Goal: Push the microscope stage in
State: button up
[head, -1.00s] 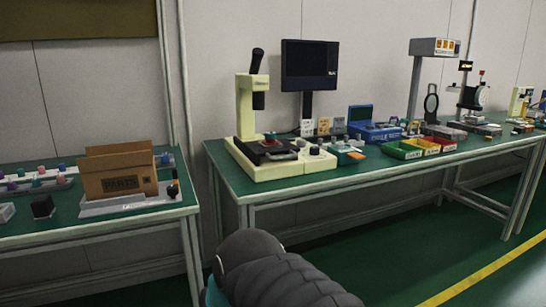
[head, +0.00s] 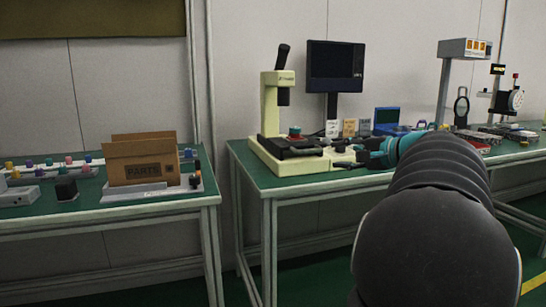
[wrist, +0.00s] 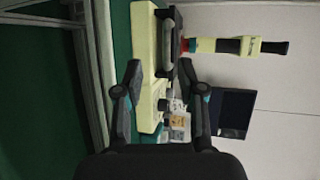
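The microscope (head: 269,112) is pale yellow with a black eyepiece tube and stands on the left end of the right-hand bench. Its black stage (head: 296,150) sits on the pale base, with a red-topped item on it. In the wrist view the stage (wrist: 177,30) appears sideways, with a grey bar handle (wrist: 166,48) along its front edge. My gripper (wrist: 161,68) is open and empty, its two fingers spread on either side of the handle's line. In the head view my gripper (head: 346,160) is just right of the stage; contact cannot be told.
A monitor (head: 336,66) stands behind the microscope. A blue case (head: 387,118) and small cards (head: 349,127) are nearby. A cardboard parts box (head: 141,160) is on the left bench. A gap with green floor separates the benches.

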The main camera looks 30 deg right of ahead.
aim_at(311, 151)
jog(key=shift+t+h, duration=0.3)
jog(key=x, duration=0.4)
jog(key=d+x, duration=0.1)
jog(key=x, duration=0.7)
jog(key=shift+w+d+r, duration=0.1)
jog(key=shift+w+d, duration=0.2)
jog(key=shift+w, duration=0.25)
grip_shut()
